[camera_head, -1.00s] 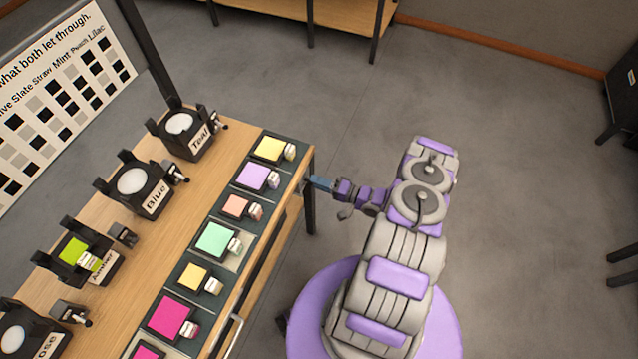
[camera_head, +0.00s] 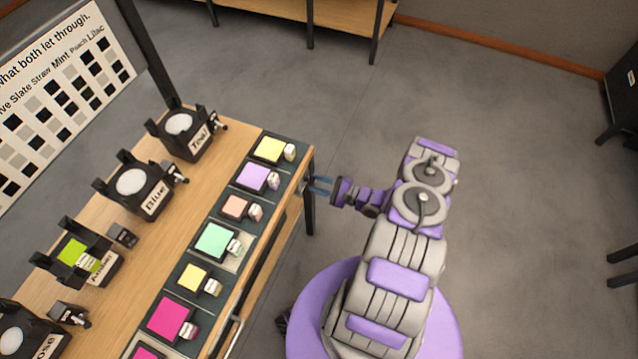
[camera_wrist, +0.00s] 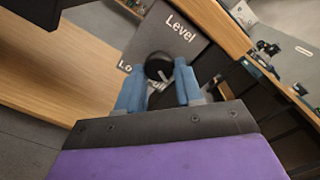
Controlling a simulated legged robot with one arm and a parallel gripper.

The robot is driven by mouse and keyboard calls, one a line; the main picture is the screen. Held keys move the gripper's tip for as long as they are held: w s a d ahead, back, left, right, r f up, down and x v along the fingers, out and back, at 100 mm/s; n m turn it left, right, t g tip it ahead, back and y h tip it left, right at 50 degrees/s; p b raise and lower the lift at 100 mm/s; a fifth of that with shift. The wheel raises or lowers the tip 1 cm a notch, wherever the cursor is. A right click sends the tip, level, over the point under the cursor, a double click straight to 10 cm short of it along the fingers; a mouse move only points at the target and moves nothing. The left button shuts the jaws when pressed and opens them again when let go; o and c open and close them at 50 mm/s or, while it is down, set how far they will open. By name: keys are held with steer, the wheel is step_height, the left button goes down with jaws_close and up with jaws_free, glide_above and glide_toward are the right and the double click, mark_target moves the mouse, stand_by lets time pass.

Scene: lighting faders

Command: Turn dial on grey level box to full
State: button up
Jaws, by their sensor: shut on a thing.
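The grey level box (camera_wrist: 178,38) shows in the wrist view, with the word "Level" on its face and a small "Lo" label by its left side. Its round black dial (camera_wrist: 158,66) sits between the blue fingertips of my gripper (camera_wrist: 160,79). My gripper is shut on the dial; the fingers hide part of it, and I cannot read its setting. In the head view my gripper (camera_head: 318,186) reaches left to the table's right edge. The box is too small and hidden there to make out.
The wooden table (camera_head: 180,245) carries a row of coloured squares with small handles along its right side. Black stands labelled Teal (camera_head: 185,135), Blue (camera_head: 138,187) and Amber (camera_head: 80,255) are behind them. Open floor (camera_head: 500,150) lies to the right.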

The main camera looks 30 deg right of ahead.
steer(key=m, duration=0.5)
steer(key=shift+f+m, duration=0.15)
steer(key=shift+m, duration=0.15)
stand_by(0.4)
steer(key=o, duration=1)
steer(key=shift+o, duration=0.2)
steer(key=p+v, duration=0.3)
steer(key=v, duration=1.4)
steer(key=shift+s+d+p, duration=0.2)
steer(key=shift+p, duration=0.2)
